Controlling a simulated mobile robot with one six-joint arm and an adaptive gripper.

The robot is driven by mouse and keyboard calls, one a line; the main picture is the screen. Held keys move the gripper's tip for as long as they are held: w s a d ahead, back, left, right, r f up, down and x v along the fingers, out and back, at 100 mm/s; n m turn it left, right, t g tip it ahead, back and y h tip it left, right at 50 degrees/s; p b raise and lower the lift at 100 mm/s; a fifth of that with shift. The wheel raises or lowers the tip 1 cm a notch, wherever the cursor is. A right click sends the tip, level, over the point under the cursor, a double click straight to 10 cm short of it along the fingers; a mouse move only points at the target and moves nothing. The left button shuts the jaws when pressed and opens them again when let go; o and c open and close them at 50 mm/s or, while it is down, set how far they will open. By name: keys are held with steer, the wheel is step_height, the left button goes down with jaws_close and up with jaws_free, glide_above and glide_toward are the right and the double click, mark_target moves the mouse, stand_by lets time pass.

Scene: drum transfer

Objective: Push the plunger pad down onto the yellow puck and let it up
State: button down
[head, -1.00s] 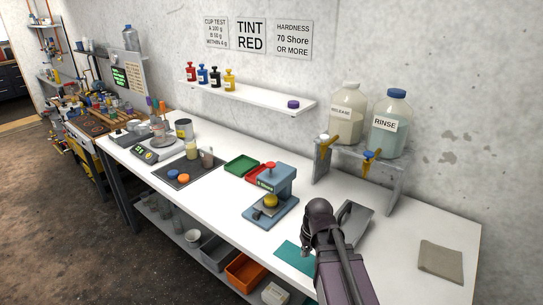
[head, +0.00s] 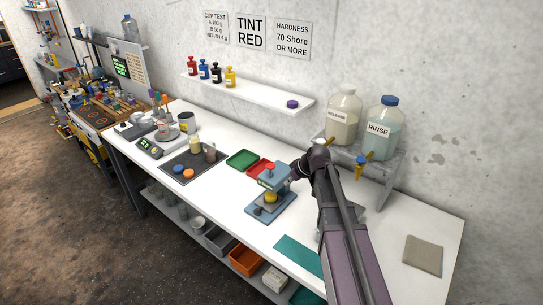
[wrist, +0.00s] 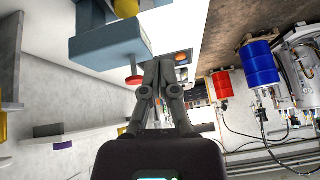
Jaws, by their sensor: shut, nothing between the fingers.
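The blue-grey press (head: 285,181) stands on the white bench, with a red knob (head: 271,166) on top. The yellow puck (head: 271,197) sits on its base under the head. The plunger pad cannot be told apart between head and puck. In the wrist view the press head (wrist: 110,46) is at upper left, its red knob (wrist: 134,82) on a short stem, and the yellow puck (wrist: 126,8) is at the top edge. My gripper (wrist: 167,66) is shut and empty, just beside the knob. In the head view my gripper (head: 296,173) is right of the press head.
Green tray (head: 242,159) and red tray (head: 259,168) lie behind the press. A teal mat (head: 299,254) lies in front. Release and rinse jugs (head: 384,128) stand on a raised rack at the right. A grey cloth (head: 423,255) lies at the right end.

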steer(key=w+r+n+t+y+p, duration=0.1)
steer(key=w+r+n+t+p, duration=0.1)
steer(key=w+r+p, duration=0.4)
step_height(320, 180, up, 4)
steer(key=shift+w+f, duration=0.25)
steer(key=shift+w, duration=0.95)
steer(key=shift+f, duration=0.1)
steer(key=b, duration=0.8)
glide_above(267, 166)
steer(key=s+d, duration=0.1)
steer(key=d, duration=0.1)
step_height(267, 166, down, 7)
steer(key=shift+s+a+f, duration=0.1)
steer(key=shift+f, duration=0.1)
steer(key=shift+f+b, duration=1.6)
steer(key=shift+f, duration=0.15)
steer(key=shift+f, duration=0.1)
step_height(267, 166, down, 3)
steer(key=b, duration=0.3)
steer(key=shift+s+f+b, duration=0.1)
steer(key=shift+f+b, duration=0.1)
steer(key=shift+b, duration=0.1)
steer(key=shift+s, duration=0.25)
